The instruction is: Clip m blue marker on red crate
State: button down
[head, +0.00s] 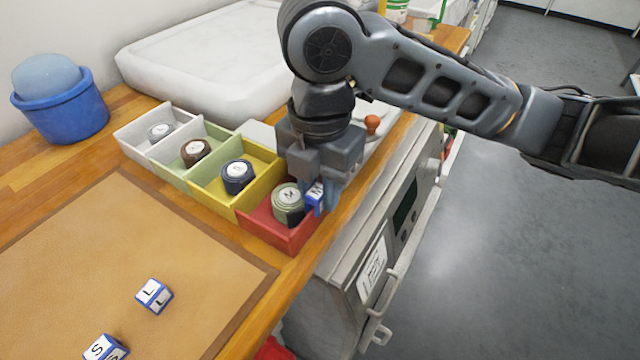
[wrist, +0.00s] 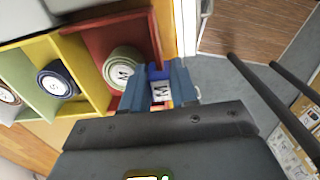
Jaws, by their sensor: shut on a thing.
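The red crate (head: 290,240) stands at the right end of a row of crates, near the table's right edge. A green roll labelled M (head: 288,203) lies in it. My gripper (head: 316,197) points down at the crate's right wall and is shut on the blue marker (head: 314,199), which bears an M. In the wrist view the marker (wrist: 160,90) sits between my two fingers beside the red crate's wall (wrist: 154,45). I cannot tell whether the marker touches the wall; the fingers partly hide it.
Yellow (head: 222,200), green (head: 188,176) and white (head: 138,148) crates adjoin, each holding a roll. Two blue-edged markers, L (head: 154,295) and S (head: 106,347), lie on the brown mat (head: 110,240). A grey appliance (head: 375,260) stands right of the table. A blue pot (head: 62,112) stands at left.

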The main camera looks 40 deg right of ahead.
jog(key=shift+f+b, duration=0.4)
dwell(0.3)
jog(key=shift+c, duration=2)
grip_release()
jog(key=shift+r+p, duration=3.05)
jog(key=shift+r, duration=0.5)
